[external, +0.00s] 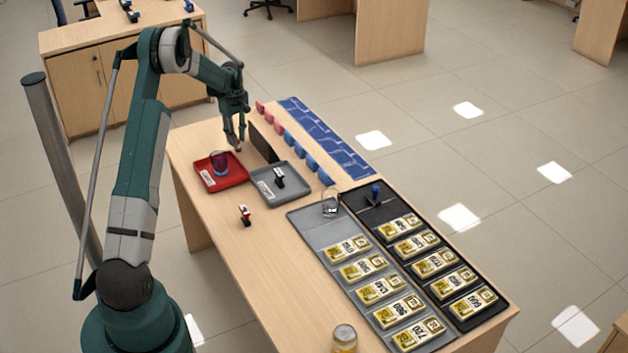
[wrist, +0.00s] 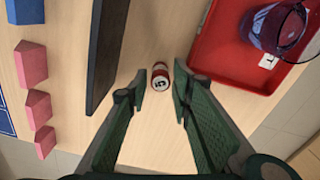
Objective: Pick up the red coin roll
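The red coin roll (wrist: 160,76) lies on the wooden counter in the wrist view, a short cylinder with red ends and a pale band with a dark mark. My gripper (wrist: 158,96) is open, and the roll shows in the gap between its fingertips, not gripped. In the external view my gripper (external: 236,139) points down over the far left part of the counter. A small reddish spot by its fingertips looks like the roll, mostly hidden there. I cannot tell the height of the fingertips above the counter.
A red tray (wrist: 230,62) with a purple-blue glass (wrist: 278,26) is close on the right. A dark upright panel (wrist: 106,45) stands on the left, with pink blocks (wrist: 36,108) beyond it. A grey tray (external: 297,192) and gold bars on mats lie farther along the counter.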

